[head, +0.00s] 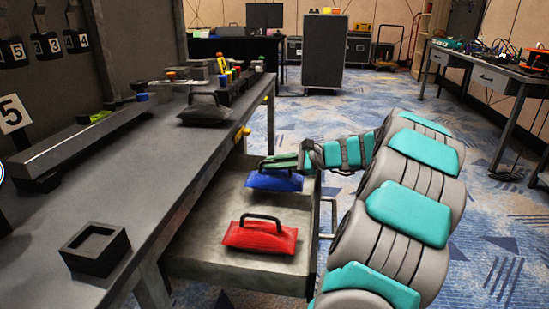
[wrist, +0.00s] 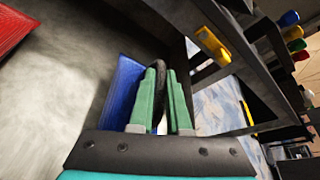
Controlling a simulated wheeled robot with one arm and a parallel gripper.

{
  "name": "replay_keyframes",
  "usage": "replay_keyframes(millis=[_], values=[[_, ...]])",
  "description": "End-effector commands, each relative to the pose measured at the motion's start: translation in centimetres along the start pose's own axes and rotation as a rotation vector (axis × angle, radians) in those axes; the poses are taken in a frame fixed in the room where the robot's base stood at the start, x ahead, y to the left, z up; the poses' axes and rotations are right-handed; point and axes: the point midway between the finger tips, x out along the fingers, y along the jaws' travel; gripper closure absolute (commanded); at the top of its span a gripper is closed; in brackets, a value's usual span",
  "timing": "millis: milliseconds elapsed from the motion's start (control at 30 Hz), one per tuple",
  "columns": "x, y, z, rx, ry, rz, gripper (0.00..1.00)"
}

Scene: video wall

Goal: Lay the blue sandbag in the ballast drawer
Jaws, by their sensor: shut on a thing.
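The blue sandbag (head: 273,181) is at the far end of the open ballast drawer (head: 205,247), inside its outline in the head view. I cannot tell for certain whether its underside touches the drawer floor. My gripper (head: 284,161) has its green fingers at the top of the bag, shut on its dark handle. In the wrist view the handle stands between the fingers (wrist: 162,75), and part of the blue sandbag (wrist: 122,88) shows to their left. The gripper hides the rest of the bag there.
A red sandbag (head: 260,238) with a black handle lies in the drawer's near part. A black bag (head: 205,114) sits on the bench (head: 165,160) above. A square black frame (head: 95,248) stands at the bench's near end. Carpet is clear right of my arm.

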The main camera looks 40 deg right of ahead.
Motion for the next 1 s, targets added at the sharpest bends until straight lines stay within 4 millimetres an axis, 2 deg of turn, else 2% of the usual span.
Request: replay_keyframes(millis=[200,567,600,800,867,1000], values=[[0.6,1.0,-1.5,-0.002,-0.001,-0.002,1.0],[0.7,1.2,-1.7,-0.002,-0.002,-0.003,1.0],[0.8,1.3,-1.8,-0.002,-0.001,0.0,0.83],[0.8,1.3,-1.8,-0.001,0.0,0.0,0.6],[0.8,1.3,-1.8,-0.001,0.0,0.0,0.55],[0.8,1.3,-1.8,-0.001,0.0,0.001,0.55]])
